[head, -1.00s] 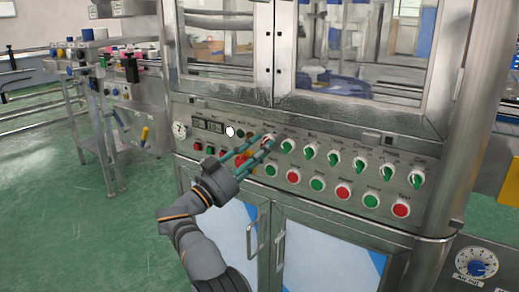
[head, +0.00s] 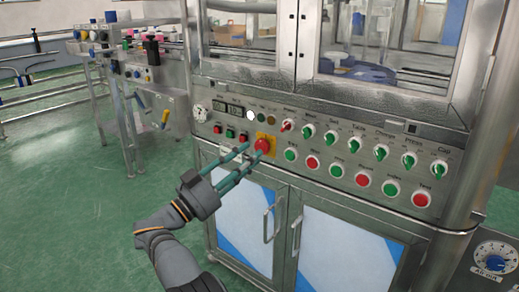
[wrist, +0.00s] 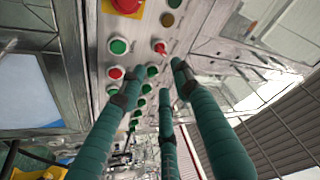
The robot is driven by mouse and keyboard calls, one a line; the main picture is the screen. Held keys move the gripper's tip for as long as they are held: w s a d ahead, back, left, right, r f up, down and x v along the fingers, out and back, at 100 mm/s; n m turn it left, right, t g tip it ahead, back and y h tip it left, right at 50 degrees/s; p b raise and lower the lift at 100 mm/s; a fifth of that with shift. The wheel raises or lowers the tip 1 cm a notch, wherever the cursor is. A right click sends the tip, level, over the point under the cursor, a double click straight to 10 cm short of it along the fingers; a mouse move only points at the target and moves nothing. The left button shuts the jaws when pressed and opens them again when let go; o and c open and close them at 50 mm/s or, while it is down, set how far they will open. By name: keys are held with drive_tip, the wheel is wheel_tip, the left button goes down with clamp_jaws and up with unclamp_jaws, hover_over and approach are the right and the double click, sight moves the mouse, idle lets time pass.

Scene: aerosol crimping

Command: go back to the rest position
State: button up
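My gripper (head: 250,154) has teal fingers held apart with nothing between them. In the head view the fingertips overlap the area just left of and below the red emergency stop button (head: 262,145) on its yellow plate. The wrist view shows the spread fingers (wrist: 155,80) in front of the control panel, with the emergency stop (wrist: 127,4) at the top edge. I cannot tell the exact gap between fingertips and panel. The red selector switch (head: 287,125) is right of the emergency stop and clear of the fingers in the head view.
The control panel (head: 455,165) carries several green selectors and red and green buttons. Cabinet doors with handles (head: 296,235) are below, glass doors above. Another machine (head: 150,80) stands at the back left. Green floor (head: 60,200) is open at left.

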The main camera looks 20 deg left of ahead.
sight(283, 130)
drive_tip(key=shift+s+f, duration=0.1)
drive_tip(key=shift+s, duration=0.1)
drive_tip(key=shift+a, duration=0.1)
drive_tip(key=x, duration=1.2)
drive_tip(key=shift+w, duration=0.1)
drive_tip(key=shift+s, duration=0.2)
